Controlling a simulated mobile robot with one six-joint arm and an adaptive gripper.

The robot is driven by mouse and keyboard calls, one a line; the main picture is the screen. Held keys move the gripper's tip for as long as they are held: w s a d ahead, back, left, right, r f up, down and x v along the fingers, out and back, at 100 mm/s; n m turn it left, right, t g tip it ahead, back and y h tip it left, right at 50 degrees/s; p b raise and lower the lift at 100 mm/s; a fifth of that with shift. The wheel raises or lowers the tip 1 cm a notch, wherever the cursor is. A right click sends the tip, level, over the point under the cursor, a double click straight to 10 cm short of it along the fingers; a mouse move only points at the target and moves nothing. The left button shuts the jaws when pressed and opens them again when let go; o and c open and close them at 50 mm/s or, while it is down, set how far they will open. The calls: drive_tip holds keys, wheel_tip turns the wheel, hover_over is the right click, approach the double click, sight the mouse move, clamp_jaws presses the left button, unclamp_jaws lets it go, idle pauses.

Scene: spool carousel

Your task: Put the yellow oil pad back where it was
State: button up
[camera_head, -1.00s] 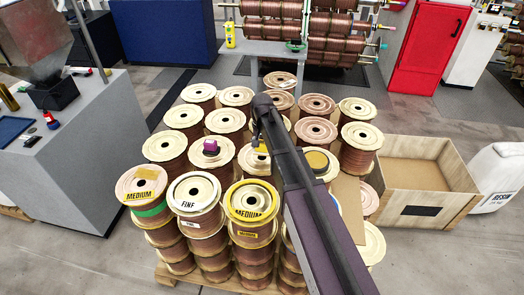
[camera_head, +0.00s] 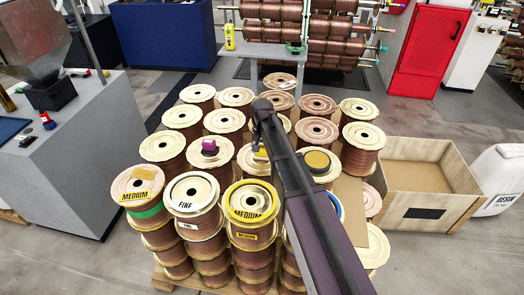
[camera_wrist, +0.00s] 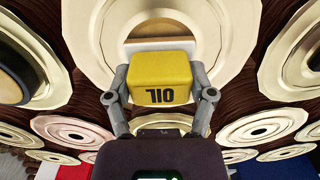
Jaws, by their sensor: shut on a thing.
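The yellow oil pad (camera_wrist: 161,79), a small block marked OIL, sits between the two fingers of my gripper (camera_wrist: 163,92) in the wrist view. The fingers are shut on its sides. A pale strip (camera_wrist: 160,47) shows against its far edge; I cannot tell whether it belongs to the pad. Behind it is the pale flange of a spool (camera_wrist: 100,50). In the head view the pad (camera_head: 260,152) is a small yellow patch under my gripper, mostly hidden by my arm, over a spool in the middle rows. I cannot tell whether it touches that spool.
Copper spools stand close together on a pallet. A purple-topped item (camera_head: 209,147) sits on the spool to the left, and a dark yellow disc (camera_head: 317,160) on one to the right. An open wooden crate (camera_head: 455,190) and a white resin can (camera_head: 500,180) stand at right.

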sight(262, 147)
drive_tip(key=shift+f, duration=0.2)
drive_tip(key=o, duration=1)
drive_tip(key=shift+c, duration=0.2)
drive_tip(key=shift+r, duration=0.25)
wheel_tip(262, 147, up, 12)
drive_tip(key=p, duration=1.2)
drive_tip(key=s+d+n, duration=0.1)
drive_tip(key=s+d, duration=0.6)
drive_tip(key=s, duration=0.3)
drive_tip(key=s+d+n, duration=0.1)
drive_tip(key=s+d, duration=0.7)
drive_tip(key=s, duration=0.3)
drive_tip(key=shift+s+d, duration=0.15)
drive_tip(key=shift+s, duration=0.15)
